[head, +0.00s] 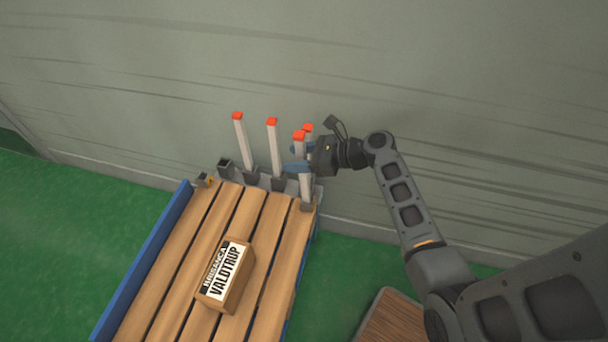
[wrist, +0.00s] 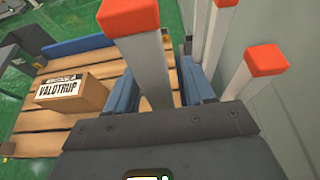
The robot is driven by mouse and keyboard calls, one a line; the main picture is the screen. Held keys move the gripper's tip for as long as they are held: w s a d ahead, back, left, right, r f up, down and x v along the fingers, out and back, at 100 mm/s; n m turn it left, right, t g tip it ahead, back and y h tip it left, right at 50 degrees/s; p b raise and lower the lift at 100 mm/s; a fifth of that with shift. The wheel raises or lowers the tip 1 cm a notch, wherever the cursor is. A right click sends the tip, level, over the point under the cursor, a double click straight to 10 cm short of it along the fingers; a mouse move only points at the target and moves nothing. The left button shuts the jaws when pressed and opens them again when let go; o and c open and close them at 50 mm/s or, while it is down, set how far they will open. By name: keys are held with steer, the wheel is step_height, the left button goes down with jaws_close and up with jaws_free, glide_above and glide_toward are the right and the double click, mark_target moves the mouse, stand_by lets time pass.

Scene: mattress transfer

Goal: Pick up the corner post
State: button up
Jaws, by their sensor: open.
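White corner posts with red caps stand upright in a row at the far end of a slatted wooden pallet. The nearest right-hand post (head: 305,188) also shows large in the wrist view (wrist: 152,75), its red cap (wrist: 127,16) close to the camera. My gripper (head: 292,158) is open at this post's upper part. In the wrist view its blue fingers lie on either side of the shaft; whether they touch it I cannot tell. The other posts (head: 274,152) stand to the left and behind. The gripped area is partly hidden by the fingers.
An empty dark holder (head: 226,168) is left of the posts. A grey wall stands close behind. Another wooden surface (head: 392,322) is at lower right.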

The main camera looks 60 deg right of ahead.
steer(key=shift+c, duration=0.2)
jaws_close()
stand_by(0.5)
